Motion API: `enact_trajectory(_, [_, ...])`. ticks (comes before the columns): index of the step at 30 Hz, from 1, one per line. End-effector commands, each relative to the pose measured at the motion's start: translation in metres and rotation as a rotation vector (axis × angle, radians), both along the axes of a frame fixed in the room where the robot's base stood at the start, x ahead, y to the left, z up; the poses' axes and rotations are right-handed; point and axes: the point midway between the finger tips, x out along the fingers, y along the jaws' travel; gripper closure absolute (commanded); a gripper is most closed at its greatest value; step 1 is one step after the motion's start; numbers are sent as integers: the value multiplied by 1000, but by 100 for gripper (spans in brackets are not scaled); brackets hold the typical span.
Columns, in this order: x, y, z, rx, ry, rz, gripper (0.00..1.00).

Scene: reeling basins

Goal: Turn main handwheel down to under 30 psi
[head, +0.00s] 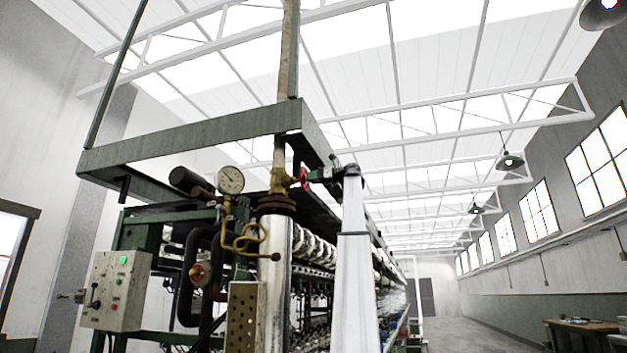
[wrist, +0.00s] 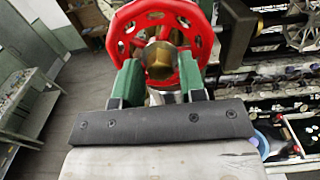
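The red main handwheel (head: 304,179) sits on a brass valve (head: 280,181) on the vertical pipe in the head view, seen nearly edge-on. In the wrist view the red handwheel (wrist: 125,27) is large at the top, with a brass hub at its centre. My gripper (head: 313,175) is right at the wheel from the right side. In the wrist view the green fingers of my gripper (wrist: 161,68) stand apart on either side of the hub, overlapping the wheel's lower part. I cannot tell whether they touch it. The round pressure gauge (head: 231,180) is left of the valve; its reading is too small to tell.
A smaller red valve knob (head: 200,273) sits lower left on dark pipes. A grey control box (head: 117,290) with a green light is at the far left. A green beam (head: 190,144) runs above the valve. Open floor (head: 470,325) lies to the right.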

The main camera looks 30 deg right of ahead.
Motion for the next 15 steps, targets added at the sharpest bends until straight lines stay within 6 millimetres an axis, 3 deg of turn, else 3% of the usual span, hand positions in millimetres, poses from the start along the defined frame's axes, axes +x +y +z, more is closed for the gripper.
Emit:
enact_trajectory(10, [-1, -1, 0, -2, -1, 0, 53])
enact_trajectory(15, [-11, -10, 0, -2, -1, -1, 53])
